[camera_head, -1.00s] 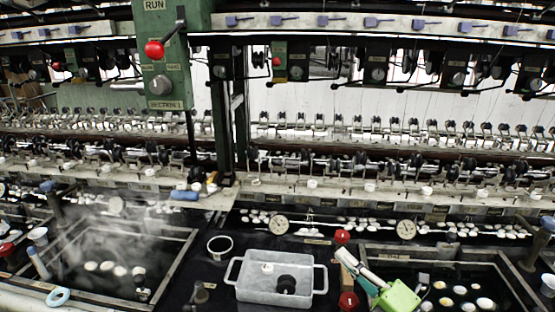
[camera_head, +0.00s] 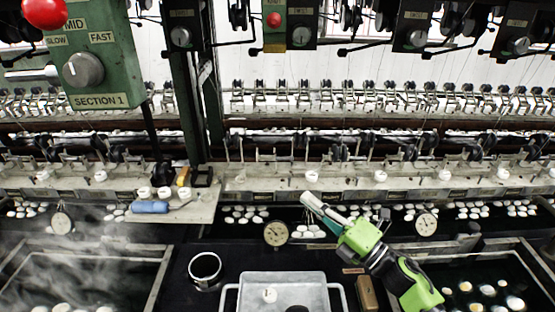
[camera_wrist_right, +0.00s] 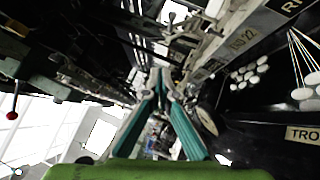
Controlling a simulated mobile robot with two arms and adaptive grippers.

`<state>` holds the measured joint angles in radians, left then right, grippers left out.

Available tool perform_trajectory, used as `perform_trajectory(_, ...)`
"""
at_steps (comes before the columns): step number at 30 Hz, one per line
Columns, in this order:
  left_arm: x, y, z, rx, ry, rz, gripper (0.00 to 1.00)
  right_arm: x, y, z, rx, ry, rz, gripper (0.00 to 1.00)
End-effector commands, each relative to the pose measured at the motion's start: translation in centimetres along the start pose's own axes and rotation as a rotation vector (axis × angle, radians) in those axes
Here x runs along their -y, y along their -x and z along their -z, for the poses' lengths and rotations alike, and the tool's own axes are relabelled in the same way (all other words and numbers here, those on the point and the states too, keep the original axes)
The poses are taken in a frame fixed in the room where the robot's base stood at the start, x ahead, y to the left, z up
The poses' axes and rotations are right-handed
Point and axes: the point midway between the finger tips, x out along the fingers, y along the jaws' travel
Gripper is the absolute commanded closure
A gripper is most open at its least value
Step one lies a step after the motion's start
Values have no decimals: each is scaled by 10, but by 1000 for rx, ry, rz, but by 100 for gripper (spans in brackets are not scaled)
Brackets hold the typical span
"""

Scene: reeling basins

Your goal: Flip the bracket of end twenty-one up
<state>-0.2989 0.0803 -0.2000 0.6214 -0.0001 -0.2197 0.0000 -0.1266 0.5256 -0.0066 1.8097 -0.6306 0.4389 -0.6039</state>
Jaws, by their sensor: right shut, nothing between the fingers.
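My right gripper (camera_head: 308,201) reaches in from the lower right, its closed fingers pointing up and left in front of the pale shelf (camera_head: 262,184) of the reeling machine. It is empty. In the right wrist view its fingers (camera_wrist_right: 160,76) meet at their tips. A label there that seems to read END 22 (camera_wrist_right: 243,40) is to their right. A row of metal brackets (camera_head: 345,95) runs along the machine behind, with more mechanisms (camera_head: 345,147) lower down. I cannot tell which bracket belongs to end twenty-one, or how it stands. My left gripper is not in view.
A white two-handled tray (camera_head: 283,279) and a dark round cup (camera_head: 205,270) stand in front. Water basins with floating cocoons lie on both sides, the left one (camera_head: 160,281) steaming. A green control box (camera_head: 88,68) hangs at upper left. Dial gauges (camera_head: 276,233) line the dark ledge.

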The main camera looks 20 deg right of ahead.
Motion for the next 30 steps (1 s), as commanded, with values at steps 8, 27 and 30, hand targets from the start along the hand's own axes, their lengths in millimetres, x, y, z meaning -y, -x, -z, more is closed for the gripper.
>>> perform_trajectory(8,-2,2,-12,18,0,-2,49,-1,-4,0,1,-1,-1,100)
perform_trajectory(27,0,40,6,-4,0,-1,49,-3,-111,-11,2,1,0,100)
perform_trajectory(30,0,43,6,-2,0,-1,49,-2,-120,-19,1,0,0,100)
